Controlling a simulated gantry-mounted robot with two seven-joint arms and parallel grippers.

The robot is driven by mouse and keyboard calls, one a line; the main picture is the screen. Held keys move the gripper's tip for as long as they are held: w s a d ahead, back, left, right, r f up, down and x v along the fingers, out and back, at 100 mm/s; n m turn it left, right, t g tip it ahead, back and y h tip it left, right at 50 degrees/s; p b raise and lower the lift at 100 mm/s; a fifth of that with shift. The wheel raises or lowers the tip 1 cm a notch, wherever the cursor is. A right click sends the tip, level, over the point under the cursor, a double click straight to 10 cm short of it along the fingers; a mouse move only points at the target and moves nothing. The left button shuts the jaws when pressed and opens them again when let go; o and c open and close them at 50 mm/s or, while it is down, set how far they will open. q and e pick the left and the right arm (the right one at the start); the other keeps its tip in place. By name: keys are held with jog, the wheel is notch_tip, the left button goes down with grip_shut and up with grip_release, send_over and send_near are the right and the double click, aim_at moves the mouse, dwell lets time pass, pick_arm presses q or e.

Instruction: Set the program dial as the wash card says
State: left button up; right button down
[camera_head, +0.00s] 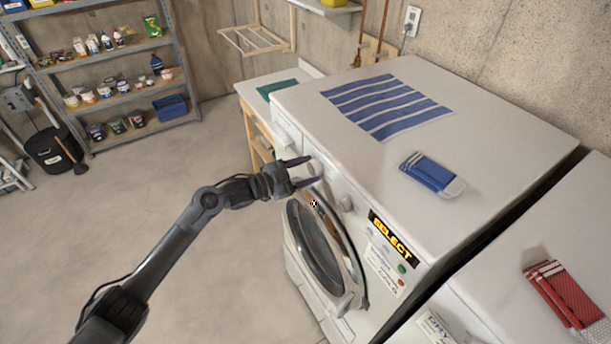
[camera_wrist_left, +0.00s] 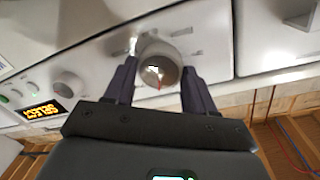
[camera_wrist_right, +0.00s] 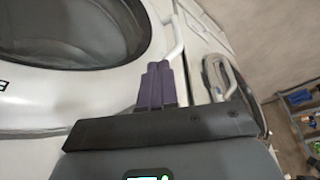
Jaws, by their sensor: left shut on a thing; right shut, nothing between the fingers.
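The washing machine (camera_head: 300,104) stands at centre right in the head view. My left gripper (camera_head: 304,172) is at the upper left of its front. In the left wrist view, its two dark fingers (camera_wrist_left: 158,74) are on either side of a large pale dial (camera_wrist_left: 158,60), shut on it. A smaller knob (camera_head: 346,203) sits to the right, near a lit display reading SELECT (camera_head: 392,236). A white card (camera_head: 384,273) is below the display; its print is too small to read surely. My right gripper (camera_wrist_right: 157,68) shows only in its wrist view, shut and empty near a round door (camera_wrist_right: 75,30).
The washer's round door (camera_head: 316,250) stands out from the front below my left gripper. A striped cloth (camera_head: 386,105) and blue folded cloth (camera_head: 430,173) lie on top. Another white machine (camera_head: 500,262) with red cloth (camera_head: 566,292) stands at right.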

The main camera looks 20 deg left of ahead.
pick_arm(q)
jog(key=m+b, duration=0.2)
jog(key=m, duration=0.1)
jog(key=shift+f, duration=0.1)
jog(key=shift+m+b, duration=0.9)
jog(key=o, duration=1)
jog(key=shift+o, duration=0.2)
jog(key=b+v, duration=0.2)
jog(key=v, duration=0.8)
jog(key=shift+s+r, duration=0.25)
jog(key=shift+s, duration=0.2)
jog(key=shift+a, duration=0.15)
